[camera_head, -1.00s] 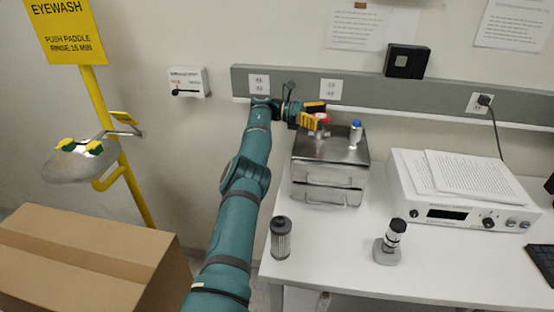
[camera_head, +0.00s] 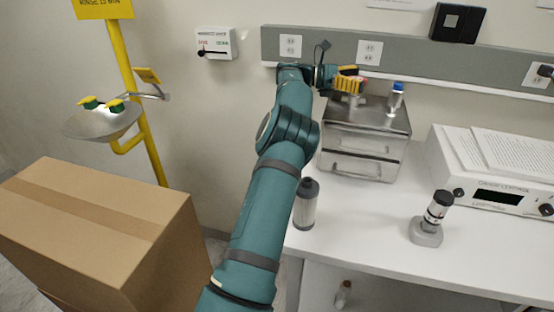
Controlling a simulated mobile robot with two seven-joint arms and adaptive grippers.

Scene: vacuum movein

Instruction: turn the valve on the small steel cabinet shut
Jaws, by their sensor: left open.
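The small steel cabinet (camera_head: 365,145) stands on the white bench against the back wall. It has drawer fronts with handles facing me. A fitting with a blue cap (camera_head: 397,95) stands on the right of its top. A small red part, which looks like the valve's handle, shows only slightly beside the yellow fingers of my left gripper (camera_head: 350,82). My left gripper is open at the left rear of the cabinet's top, around or beside the valve; I cannot tell which. The fingers hide most of the valve. My right gripper is not in view.
A dark-capped grey cylinder (camera_head: 306,204) stands near the bench's left edge, close to my left arm. A small microscope-like device (camera_head: 431,220) and a white instrument (camera_head: 495,180) with papers stand to the right. A cardboard box (camera_head: 100,225) and eyewash bowl (camera_head: 104,122) are at left.

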